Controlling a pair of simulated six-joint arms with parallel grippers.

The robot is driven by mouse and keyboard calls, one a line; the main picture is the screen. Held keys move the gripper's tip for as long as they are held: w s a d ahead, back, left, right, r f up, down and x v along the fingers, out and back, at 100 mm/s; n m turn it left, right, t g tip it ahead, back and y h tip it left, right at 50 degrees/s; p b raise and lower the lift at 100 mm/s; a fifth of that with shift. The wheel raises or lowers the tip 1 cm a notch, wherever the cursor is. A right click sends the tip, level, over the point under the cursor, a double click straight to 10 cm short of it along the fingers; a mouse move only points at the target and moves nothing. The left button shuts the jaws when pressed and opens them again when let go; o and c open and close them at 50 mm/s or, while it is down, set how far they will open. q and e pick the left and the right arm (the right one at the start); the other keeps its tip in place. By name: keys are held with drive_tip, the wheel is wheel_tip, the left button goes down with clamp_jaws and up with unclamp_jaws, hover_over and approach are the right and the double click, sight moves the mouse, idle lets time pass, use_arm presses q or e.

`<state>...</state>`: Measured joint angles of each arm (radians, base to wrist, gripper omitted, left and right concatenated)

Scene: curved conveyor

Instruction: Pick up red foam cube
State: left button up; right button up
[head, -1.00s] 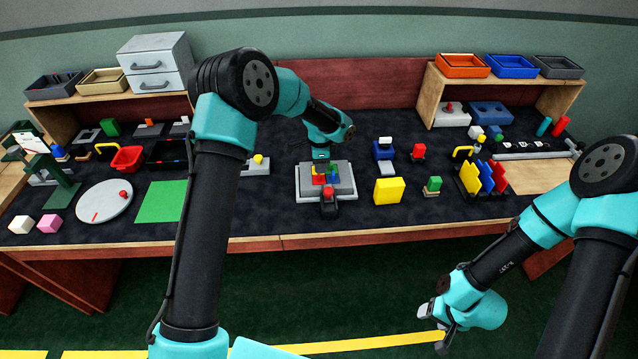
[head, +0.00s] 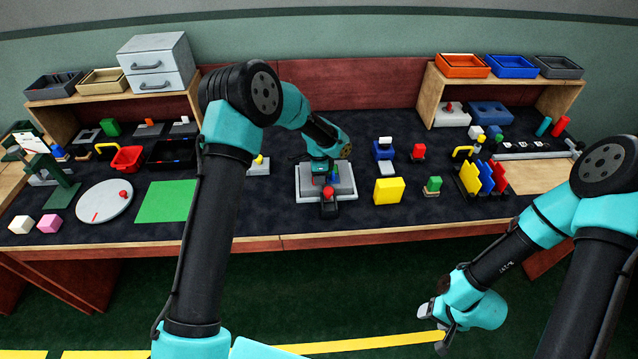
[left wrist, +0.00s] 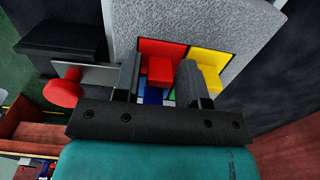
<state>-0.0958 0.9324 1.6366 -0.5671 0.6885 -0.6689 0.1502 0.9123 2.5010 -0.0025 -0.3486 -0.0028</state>
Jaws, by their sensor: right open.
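The red foam cube (left wrist: 160,70) shows in the left wrist view in front of a red square in the grey block (left wrist: 200,25). My left gripper (left wrist: 158,82) is open, its fingers on either side of the cube with gaps visible. Contact cannot be told. In the head view my left gripper (head: 321,178) is low over the grey block (head: 342,172) and hides most of the coloured squares and the cube. My right gripper (head: 440,325) is open and empty, low at the front right, away from the table.
A yellow piece (left wrist: 207,75) lies close beside the right finger. A dark station with a red knob (head: 328,194) stands at the block's front. A yellow block (head: 389,191) and a blue piece with a white cube (head: 382,151) stand to the right.

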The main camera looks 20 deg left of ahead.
use_arm(q)
drive_tip(key=shift+c, duration=0.4)
drive_tip(key=c, duration=0.6)
wheel_tip(320, 180, up, 10)
idle(0.6)
